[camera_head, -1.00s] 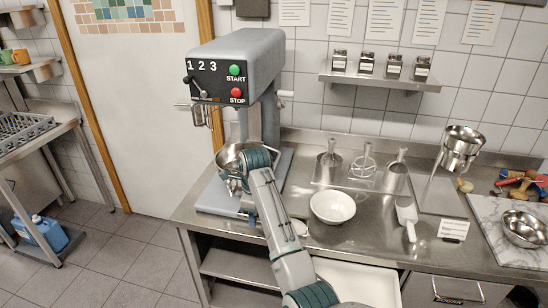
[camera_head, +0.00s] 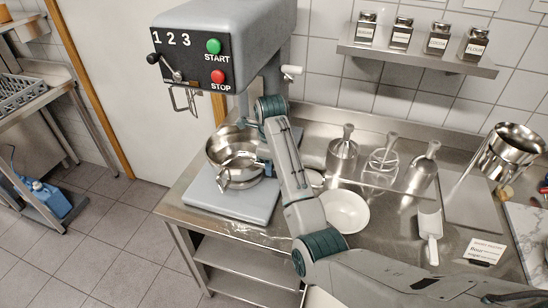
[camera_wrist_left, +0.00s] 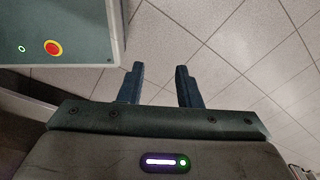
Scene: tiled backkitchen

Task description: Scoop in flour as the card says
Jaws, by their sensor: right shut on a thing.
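The steel mixing bowl (camera_head: 233,143) sits on the base of the grey mixer (camera_head: 215,50). My right gripper (camera_head: 262,163) is at the bowl's right side, shut on the bowl; my forearm partly hides its fingers. A white scoop (camera_head: 432,226) lies on the steel counter, right of a white bowl (camera_head: 346,211). The card (camera_head: 486,250) stands at the right; its word "flour" shows, but the smaller text is hard to read. A jar labelled flour (camera_head: 475,45) is at the shelf's right end. My left gripper (camera_wrist_left: 160,82) is open and empty above floor tiles.
Several steel mixer attachments (camera_head: 384,160) stand behind the white bowl. More jars stand on the wall shelf (camera_head: 420,58). The counter's front edge runs below the mixer base.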

